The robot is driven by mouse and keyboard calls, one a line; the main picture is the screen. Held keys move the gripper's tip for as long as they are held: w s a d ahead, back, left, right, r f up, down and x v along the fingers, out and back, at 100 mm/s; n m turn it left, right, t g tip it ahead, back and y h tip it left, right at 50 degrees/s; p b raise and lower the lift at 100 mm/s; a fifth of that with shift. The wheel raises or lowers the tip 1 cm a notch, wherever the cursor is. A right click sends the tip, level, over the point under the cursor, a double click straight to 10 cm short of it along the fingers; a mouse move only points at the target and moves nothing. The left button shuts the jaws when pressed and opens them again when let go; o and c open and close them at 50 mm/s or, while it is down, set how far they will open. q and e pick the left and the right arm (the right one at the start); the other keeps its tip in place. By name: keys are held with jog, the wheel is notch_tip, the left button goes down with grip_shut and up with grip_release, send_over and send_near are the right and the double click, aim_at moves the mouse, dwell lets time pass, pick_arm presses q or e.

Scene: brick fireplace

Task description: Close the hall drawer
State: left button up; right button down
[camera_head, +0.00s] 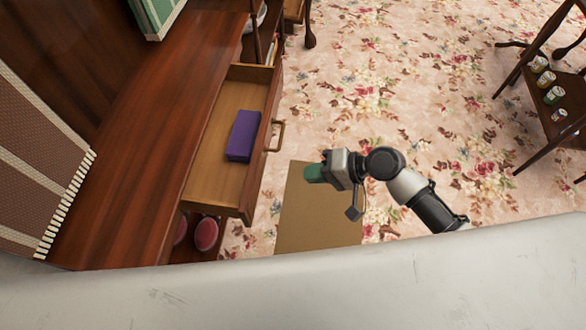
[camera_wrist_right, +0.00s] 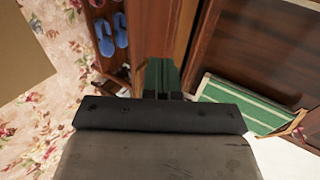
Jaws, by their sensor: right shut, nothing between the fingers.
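The hall drawer (camera_head: 215,168) stands pulled out from the wooden cabinet (camera_head: 140,140) in the head view. A purple box (camera_head: 243,136) lies inside it. A metal handle (camera_head: 276,135) is on the drawer's front, facing right. My right gripper (camera_head: 312,173) is to the right of the drawer front, apart from it, its green fingertips pointing left. It is shut and empty. In the right wrist view the green fingers (camera_wrist_right: 162,76) are together, with wooden furniture beyond them. My left gripper is not in view.
A tan mat (camera_head: 310,225) lies on the floral carpet below my right gripper. Pink round items (camera_head: 205,234) sit under the drawer. A small shelf with several jars (camera_head: 554,95) stands at the right. Carpet between is clear. Blue slippers (camera_wrist_right: 105,40) show in the wrist view.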

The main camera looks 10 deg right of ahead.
send_near(255, 177)
notch_tip(255, 177, down, 4)
jog(key=a, duration=0.3)
jog(key=w, duration=0.1)
jog(key=a, duration=0.1)
jog(key=shift+w+a+r, duration=0.15)
jog(key=shift+a+r, duration=0.1)
jog(key=shift+a, duration=0.05)
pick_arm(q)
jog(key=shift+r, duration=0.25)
pick_arm(e)
jog(key=shift+w+a, duration=0.15)
jog(key=shift+a, duration=0.55)
